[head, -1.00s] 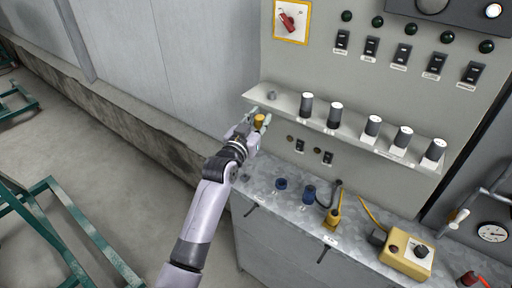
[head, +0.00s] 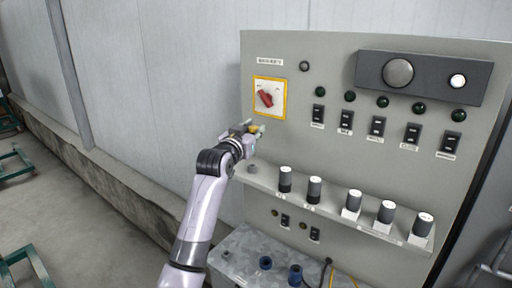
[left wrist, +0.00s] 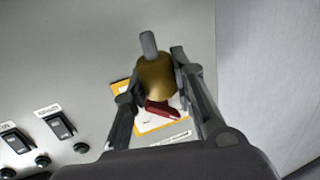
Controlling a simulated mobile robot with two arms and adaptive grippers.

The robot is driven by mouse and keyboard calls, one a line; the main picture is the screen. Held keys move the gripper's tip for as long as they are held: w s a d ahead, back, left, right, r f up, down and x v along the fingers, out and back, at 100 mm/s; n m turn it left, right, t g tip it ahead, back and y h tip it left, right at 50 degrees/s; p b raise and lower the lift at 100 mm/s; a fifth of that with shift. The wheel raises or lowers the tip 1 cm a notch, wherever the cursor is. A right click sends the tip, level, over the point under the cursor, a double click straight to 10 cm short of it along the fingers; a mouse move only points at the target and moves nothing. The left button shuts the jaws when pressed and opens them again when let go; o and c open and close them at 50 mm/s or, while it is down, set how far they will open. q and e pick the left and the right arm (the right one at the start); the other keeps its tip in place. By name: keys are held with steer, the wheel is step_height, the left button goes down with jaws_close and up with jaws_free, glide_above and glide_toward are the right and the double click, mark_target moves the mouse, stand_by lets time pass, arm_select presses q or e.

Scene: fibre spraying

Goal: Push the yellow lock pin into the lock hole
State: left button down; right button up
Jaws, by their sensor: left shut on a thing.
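The yellow lock pin (left wrist: 157,80) is a brass-yellow knob with a grey shaft in the left wrist view. My left gripper (left wrist: 160,92) is shut on it, one finger on each side. In the head view the left gripper (head: 252,131) is at the panel's left side, just below the red rotary switch (head: 265,98) on its white, yellow-edged plate. The switch also shows behind the pin in the left wrist view (left wrist: 160,108). I cannot clearly make out the lock hole. The right gripper is not in view.
A shelf (head: 335,207) with several dark, white-topped cylinders juts out below the gripper. Rocker switches (head: 347,121) and green lamps (head: 383,102) lie to the right. A metal bench top (head: 235,255) with blue parts is lower down. The grey wall at left is clear.

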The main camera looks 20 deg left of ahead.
arm_select(q)
steer(key=shift+r, duration=0.2)
steer(key=shift+s+r, duration=0.1)
steer(key=shift+s, duration=0.15)
steer(key=shift+s+a, duration=0.15)
steer(key=shift+s, duration=0.05)
steer(key=shift+w, duration=0.1)
steer(key=shift+w+f, duration=0.1)
steer(key=shift+f, duration=0.1)
step_height(320, 180, down, 2)
steer(key=shift+f+b, duration=0.1)
steer(key=shift+b, duration=0.3)
steer(key=shift+f+b, duration=0.75)
steer(key=shift+f, duration=0.9)
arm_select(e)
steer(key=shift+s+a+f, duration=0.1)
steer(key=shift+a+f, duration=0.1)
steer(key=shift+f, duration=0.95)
